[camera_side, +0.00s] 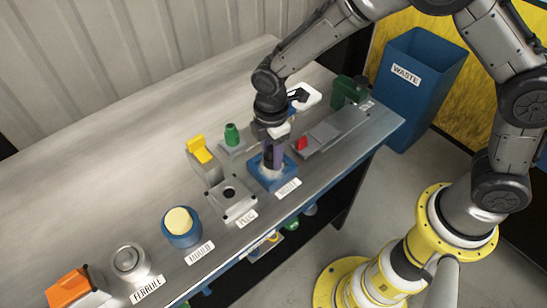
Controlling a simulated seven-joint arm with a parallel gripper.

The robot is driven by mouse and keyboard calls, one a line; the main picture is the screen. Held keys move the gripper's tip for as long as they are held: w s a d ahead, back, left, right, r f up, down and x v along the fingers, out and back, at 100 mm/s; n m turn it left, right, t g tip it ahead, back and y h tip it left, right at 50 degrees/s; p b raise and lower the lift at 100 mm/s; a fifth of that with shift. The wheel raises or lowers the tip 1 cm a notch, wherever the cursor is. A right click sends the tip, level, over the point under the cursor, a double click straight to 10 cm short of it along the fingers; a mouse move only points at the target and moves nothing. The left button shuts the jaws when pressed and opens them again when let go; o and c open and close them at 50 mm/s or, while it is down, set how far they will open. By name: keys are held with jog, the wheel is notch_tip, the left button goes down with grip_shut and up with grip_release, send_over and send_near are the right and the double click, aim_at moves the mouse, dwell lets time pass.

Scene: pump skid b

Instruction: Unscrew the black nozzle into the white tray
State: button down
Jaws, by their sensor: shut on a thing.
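My gripper (272,158) points down over the blue square base (287,181) behind the label that seems to read NOZZLE. It is shut on the black nozzle, which is mostly hidden between the fingers, so I cannot tell whether it still touches its seat. A pale collar shows at the base, just under the fingertips. A white object (308,97) shows behind my wrist, partly covered by it; it may be the white tray, but I cannot be sure.
A grey block labelled PLUG (232,198) and a yellow-topped part (200,150) stand to the left, with a green-capped part (232,135) behind. A grey fixture with a red piece (301,143) lies right. The blue WASTE bin (420,85) stands beyond the bench. The back left bench is clear.

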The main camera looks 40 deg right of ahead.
jog(key=shift+n, duration=0.7)
jog(key=n, duration=0.3)
jog(key=shift+n, duration=1.5)
jog(key=shift+n, duration=0.8)
jog(key=shift+r, duration=0.7)
